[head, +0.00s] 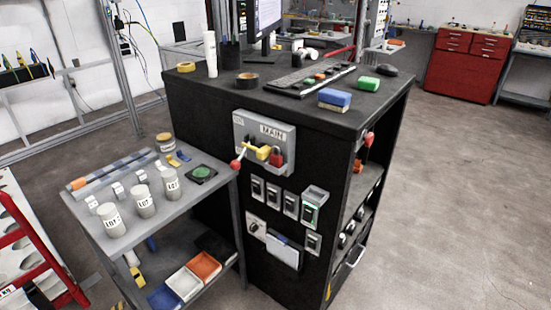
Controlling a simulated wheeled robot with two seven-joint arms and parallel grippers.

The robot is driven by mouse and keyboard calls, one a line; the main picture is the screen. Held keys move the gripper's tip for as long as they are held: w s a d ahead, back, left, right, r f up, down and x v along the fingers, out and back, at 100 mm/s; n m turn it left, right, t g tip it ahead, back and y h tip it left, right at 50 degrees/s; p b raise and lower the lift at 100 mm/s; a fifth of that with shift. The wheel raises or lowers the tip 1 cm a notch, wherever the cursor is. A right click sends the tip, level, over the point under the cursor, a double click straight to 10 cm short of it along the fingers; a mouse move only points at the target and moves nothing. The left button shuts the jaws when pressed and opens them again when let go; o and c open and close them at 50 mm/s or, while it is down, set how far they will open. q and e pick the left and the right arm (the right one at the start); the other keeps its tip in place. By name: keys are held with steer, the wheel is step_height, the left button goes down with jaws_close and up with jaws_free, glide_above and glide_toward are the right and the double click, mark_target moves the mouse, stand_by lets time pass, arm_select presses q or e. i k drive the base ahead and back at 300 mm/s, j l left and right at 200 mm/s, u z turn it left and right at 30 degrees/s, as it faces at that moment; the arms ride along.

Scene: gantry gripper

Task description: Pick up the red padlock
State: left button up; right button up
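A small red padlock (276,157) hangs at the lower right of the grey "MAIN" switch box (286,138), on the front face of the black workstation. A yellow piece (262,153) sits just left of the padlock. A lever with a red knob (236,165) sticks out at the box's lower left. Whether the padlock is locked through anything is too small to tell. Neither of my grippers shows in the head view.
A grey cart (205,190) with several labelled jars stands left of the workstation (190,110). Small switch boxes (290,205) are mounted below the "MAIN" box. A keyboard (308,79) and a blue block (334,97) lie on top. The floor at right (460,200) is clear.

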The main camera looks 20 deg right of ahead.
mark_target(276, 160)
steer(key=z, duration=0.35)
steer(key=i+j+z, duration=0.15)
steer(key=j+z, duration=0.15)
steer(key=i+j+z, duration=0.1)
steer(key=j+z, duration=0.25)
steer(key=i+j+z, duration=0.1)
steer(key=j+z, duration=0.2)
